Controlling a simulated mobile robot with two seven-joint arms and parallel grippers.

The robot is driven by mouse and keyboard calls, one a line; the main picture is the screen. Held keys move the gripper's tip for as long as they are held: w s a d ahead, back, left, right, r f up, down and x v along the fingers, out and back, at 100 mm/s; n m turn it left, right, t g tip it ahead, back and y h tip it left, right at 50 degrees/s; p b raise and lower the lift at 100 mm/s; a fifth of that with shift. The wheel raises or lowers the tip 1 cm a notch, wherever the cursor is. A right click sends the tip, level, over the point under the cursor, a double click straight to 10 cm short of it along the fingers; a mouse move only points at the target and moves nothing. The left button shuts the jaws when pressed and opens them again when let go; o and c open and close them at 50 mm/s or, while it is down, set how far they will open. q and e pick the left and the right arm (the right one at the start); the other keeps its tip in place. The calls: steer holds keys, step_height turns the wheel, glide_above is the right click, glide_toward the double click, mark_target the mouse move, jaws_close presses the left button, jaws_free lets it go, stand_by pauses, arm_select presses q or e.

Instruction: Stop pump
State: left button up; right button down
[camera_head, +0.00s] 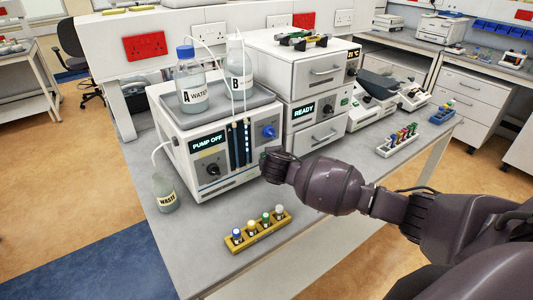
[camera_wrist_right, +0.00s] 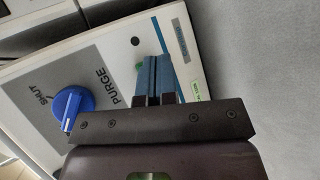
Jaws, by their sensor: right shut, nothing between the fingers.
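The pump (camera_head: 215,170) is a white box on the bench with a dark display (camera_head: 208,142) that reads PUMP OFF. My right gripper (camera_wrist_right: 155,62) is shut and empty in front of the panel, right of the word PURGE. Something green (camera_wrist_right: 140,66) is partly hidden by the fingers; contact cannot be told. My left gripper is not in view.
Bottles A (camera_head: 191,88) and B (camera_head: 237,70) stand in a tray on the pump, with thin tubes. A waste bottle (camera_head: 164,194) is at the left. A yellow vial rack (camera_head: 258,231) lies in front. A stacked unit reading READY (camera_head: 303,111) stands at the right.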

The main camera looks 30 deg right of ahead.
steer(key=shift+f, duration=0.1)
steer(key=s+p, duration=0.2)
steer(key=s, duration=0.3)
steer(key=shift+d, duration=0.2)
stand_by(0.4)
steer(key=shift+s, duration=0.1)
stand_by(0.4)
